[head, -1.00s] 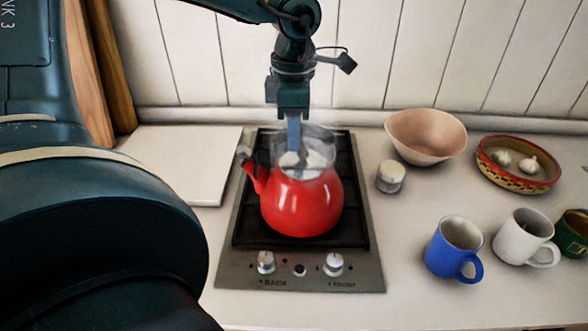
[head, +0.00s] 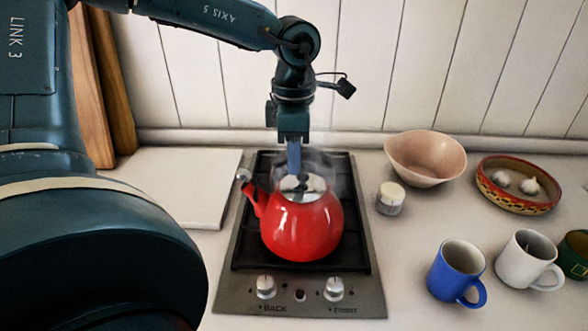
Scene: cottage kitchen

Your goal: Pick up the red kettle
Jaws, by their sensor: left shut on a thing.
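The red kettle (head: 303,230) stands upright on the dark grate of the hob, its spout to the left and a pale lid with a dark knob on top. My left gripper (head: 294,174) comes down from above at the top of the kettle and is shut on its handle. The handle looks faint and see-through, so the exact grip is hard to make out. I see no gap between the kettle's base and the grate. My right gripper is not in view.
The two-knob hob (head: 235,292) lies on a pale counter. A white board (head: 185,170) is left of it. To the right are a small jar (head: 390,198), a pink bowl (head: 428,160), a patterned dish with garlic (head: 515,203), a blue mug (head: 455,272) and a white mug (head: 525,262).

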